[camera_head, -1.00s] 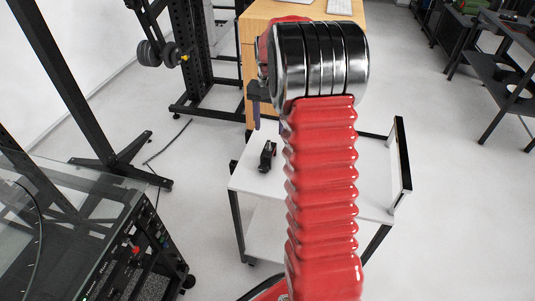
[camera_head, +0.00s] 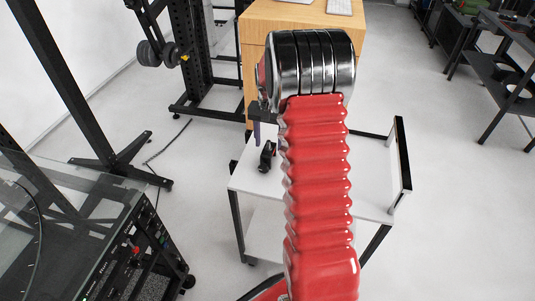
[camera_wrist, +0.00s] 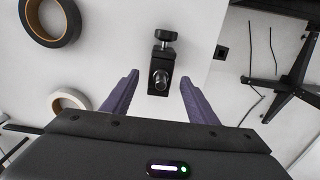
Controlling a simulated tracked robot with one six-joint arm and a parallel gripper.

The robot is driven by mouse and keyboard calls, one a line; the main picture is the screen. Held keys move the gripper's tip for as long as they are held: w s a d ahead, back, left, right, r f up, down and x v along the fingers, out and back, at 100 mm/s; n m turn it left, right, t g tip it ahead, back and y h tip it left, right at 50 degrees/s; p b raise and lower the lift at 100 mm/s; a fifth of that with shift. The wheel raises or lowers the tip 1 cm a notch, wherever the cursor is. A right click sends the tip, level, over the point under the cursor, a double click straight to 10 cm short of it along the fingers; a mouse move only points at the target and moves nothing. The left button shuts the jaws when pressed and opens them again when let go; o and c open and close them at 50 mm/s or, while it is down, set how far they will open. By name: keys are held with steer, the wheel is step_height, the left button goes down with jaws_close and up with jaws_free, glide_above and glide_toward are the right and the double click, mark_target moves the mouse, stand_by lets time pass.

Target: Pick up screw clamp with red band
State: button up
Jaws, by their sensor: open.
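A black screw clamp (camera_head: 267,156) stands on the white cart top (camera_head: 250,180), left of my red arm in the head view. In the wrist view the clamp (camera_wrist: 161,68) has a knob at its upper end and lies between the lines of my two purple fingers, around their tips. I cannot make out a red band on it. My gripper (camera_wrist: 160,77) is open with nothing held. Its fingers are apart from the clamp on both sides.
In the wrist view, a dark tape roll (camera_wrist: 29,27) and a pale tape roll (camera_wrist: 56,104) lie left of the clamp. The cart edge is to its right. A wooden desk (camera_head: 252,62) stands behind the cart, and an equipment rack (camera_head: 140,235) at lower left.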

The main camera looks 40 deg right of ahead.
mark_target(269, 147)
step_height(269, 147, down, 4)
steer(key=shift+f, duration=0.1)
steer(key=shift+c, duration=0.3)
stand_by(0.3)
jaws_close()
stand_by(0.4)
